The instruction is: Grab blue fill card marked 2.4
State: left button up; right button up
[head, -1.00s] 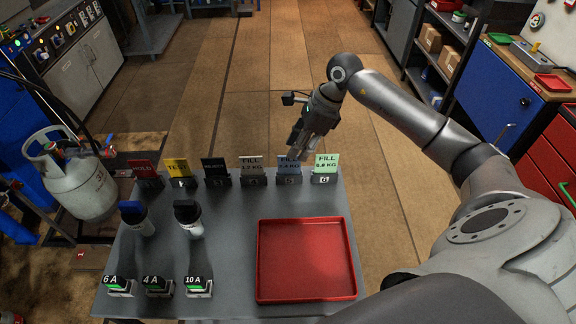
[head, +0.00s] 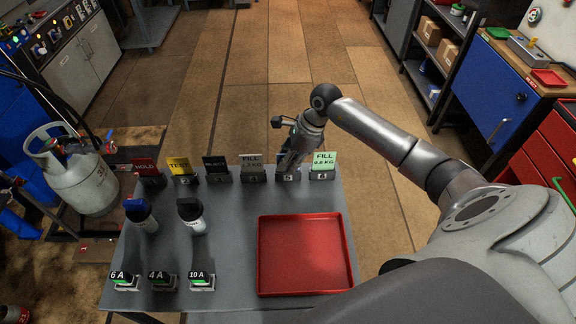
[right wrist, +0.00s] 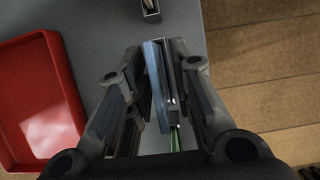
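The blue fill card, whose lettering I cannot read now, is mostly hidden behind my right gripper (head: 292,160) in the head view. It stands in the holder marked 5 (head: 288,176), in the back row of the table. In the right wrist view the blue card (right wrist: 155,85) shows edge-on between the two fingers of my right gripper (right wrist: 158,75). The fingers are apart on either side of it, and I see no clear grip on it. My left gripper is not in view.
The green 8.8 KG card (head: 324,161) stands close to the right of the gripper, the grey fill card (head: 251,160) to the left. Black, yellow and red cards continue the row. A red tray (head: 305,255) lies empty in front. Two bottles and several ampere-marked blocks stand at left.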

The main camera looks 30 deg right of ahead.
grip_shut()
jog(key=shift+r, duration=0.1)
